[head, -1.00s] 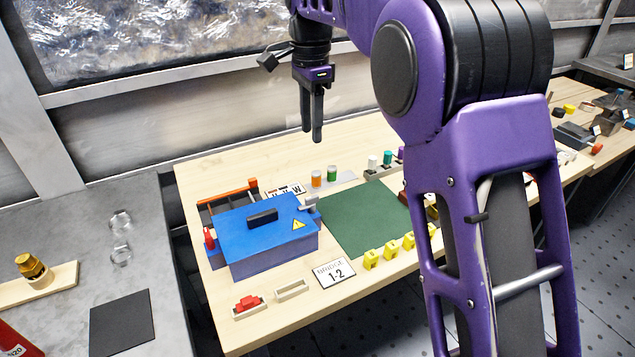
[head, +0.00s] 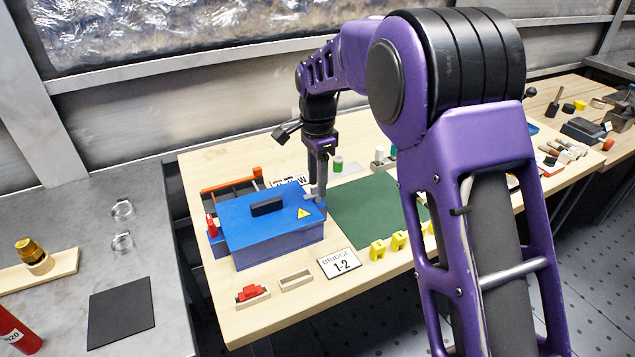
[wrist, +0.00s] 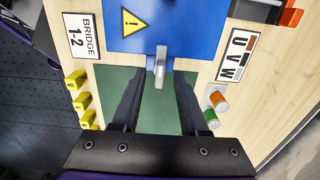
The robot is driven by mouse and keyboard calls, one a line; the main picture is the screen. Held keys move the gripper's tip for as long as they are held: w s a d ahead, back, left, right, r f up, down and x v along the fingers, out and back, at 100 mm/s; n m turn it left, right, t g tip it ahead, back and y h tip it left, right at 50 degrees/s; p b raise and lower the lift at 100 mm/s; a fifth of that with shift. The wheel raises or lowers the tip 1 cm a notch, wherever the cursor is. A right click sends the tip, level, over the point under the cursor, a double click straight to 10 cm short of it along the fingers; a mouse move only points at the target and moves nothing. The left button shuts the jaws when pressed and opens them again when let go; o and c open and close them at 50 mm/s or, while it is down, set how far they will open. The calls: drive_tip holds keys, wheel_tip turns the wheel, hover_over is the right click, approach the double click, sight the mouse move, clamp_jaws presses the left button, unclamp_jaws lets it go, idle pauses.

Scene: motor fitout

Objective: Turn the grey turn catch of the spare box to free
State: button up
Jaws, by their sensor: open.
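The spare box is blue with a black handle and a yellow warning sign (head: 272,226); it stands on the wooden bench in the head view. Its grey turn catch (wrist: 160,68) sticks out from the box edge in the wrist view, pointing toward my gripper. In the head view the catch (head: 311,194) is partly hidden by my fingers. My gripper (wrist: 157,90) is open, with one dark finger on each side of the catch's line. The fingertips are close to the box edge; I cannot tell whether they touch the catch.
A green mat (head: 367,209) lies right of the box. A "BRIDGE 1-2" card (head: 339,264), yellow pieces (head: 398,241) and a small empty tray (head: 296,281) lie in front. A UVW card (wrist: 238,55) and orange and green cylinders (wrist: 217,100) stand near the gripper.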

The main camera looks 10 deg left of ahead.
drive_tip(key=shift+f, duration=0.2)
clamp_jaws()
